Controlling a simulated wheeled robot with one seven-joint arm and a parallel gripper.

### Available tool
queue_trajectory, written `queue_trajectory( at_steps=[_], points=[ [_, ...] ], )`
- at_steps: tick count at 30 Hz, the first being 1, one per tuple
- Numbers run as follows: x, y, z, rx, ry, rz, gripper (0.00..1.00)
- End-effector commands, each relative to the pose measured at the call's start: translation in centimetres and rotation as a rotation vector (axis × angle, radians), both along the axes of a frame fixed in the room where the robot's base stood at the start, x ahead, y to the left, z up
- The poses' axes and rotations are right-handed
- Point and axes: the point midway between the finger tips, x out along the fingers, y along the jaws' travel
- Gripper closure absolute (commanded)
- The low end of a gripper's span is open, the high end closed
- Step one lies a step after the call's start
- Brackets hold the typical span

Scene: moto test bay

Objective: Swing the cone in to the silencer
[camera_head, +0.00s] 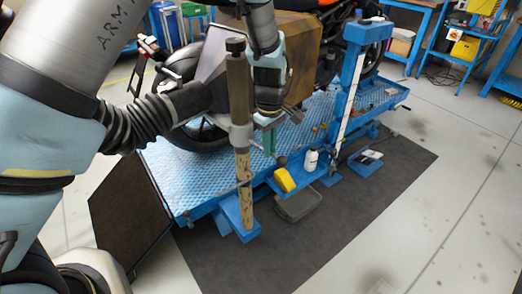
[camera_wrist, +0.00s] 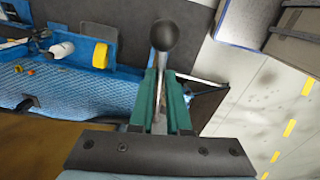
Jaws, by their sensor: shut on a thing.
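My gripper (camera_head: 270,138) is just right of the post, low in front of the hood. In the wrist view its green fingers (camera_wrist: 163,95) are shut on a thin rod with a black ball knob (camera_wrist: 163,35), which sticks out past the fingertips. The rod's far end is hidden.
The motorcycle stands on a blue ribbed lift table (camera_head: 305,128) with a blue column (camera_head: 350,85). A yellow object (camera_head: 285,180) and a white bottle (camera_head: 310,160) sit at its near edge. A dark mat (camera_head: 345,225) lies in front. Open floor lies to the right.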

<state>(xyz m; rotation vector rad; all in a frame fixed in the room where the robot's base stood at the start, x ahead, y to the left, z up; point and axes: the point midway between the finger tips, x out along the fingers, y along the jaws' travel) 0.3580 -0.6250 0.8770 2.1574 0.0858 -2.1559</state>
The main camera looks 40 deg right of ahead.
Motion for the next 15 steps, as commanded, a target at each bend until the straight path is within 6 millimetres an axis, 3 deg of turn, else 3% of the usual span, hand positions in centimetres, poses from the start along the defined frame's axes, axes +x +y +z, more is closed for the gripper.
queue_trajectory(
  at_steps=[6, 15],
  points=[
    [0.3, -2.4, 0.2, -0.004, -0.002, 0.177, 1.00],
    [1.1, -4.3, 0.1, -0.004, -0.001, 0.347, 1.00]
  ],
)
